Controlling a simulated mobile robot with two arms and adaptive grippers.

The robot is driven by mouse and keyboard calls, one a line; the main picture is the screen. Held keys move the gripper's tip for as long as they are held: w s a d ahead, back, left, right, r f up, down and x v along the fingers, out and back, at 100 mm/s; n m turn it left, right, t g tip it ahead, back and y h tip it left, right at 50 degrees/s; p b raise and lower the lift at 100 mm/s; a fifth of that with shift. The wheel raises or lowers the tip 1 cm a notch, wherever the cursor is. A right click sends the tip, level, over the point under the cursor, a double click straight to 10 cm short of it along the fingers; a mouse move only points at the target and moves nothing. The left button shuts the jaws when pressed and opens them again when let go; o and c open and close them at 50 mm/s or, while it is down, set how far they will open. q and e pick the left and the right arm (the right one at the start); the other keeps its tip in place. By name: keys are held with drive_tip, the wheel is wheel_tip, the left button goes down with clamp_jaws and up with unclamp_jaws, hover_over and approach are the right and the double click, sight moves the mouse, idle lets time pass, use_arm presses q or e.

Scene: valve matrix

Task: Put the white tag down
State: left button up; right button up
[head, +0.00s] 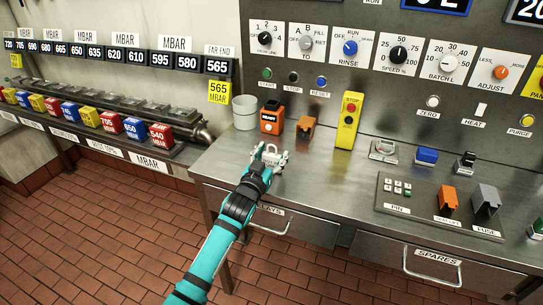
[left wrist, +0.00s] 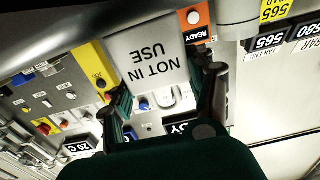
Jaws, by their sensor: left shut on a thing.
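The white tag (left wrist: 148,62) reads "NOT IN USE", upside down in the left wrist view. It is between the two dark fingers of my left gripper (left wrist: 166,86), which is shut on it. In the head view my left gripper (head: 267,158) is over the left front part of the steel bench (head: 330,190), and the tag shows only as a small pale shape at the fingertips. I cannot tell whether the tag touches the bench. My right gripper is not in view.
Behind the gripper stand a white cup (head: 244,113), an orange box (head: 271,118), a smaller orange block (head: 305,128) and a yellow pendant (head: 347,120). The bench between is clear.

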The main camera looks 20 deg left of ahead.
use_arm(q)
drive_tip(key=o, duration=0.9)
drive_tip(key=shift+f, duration=0.2)
drive_tip(key=shift+o, duration=0.2)
drive_tip(key=shift+r, duration=0.25)
drive_tip(key=s, duration=1.2)
drive_tip(key=shift+a, duration=0.15)
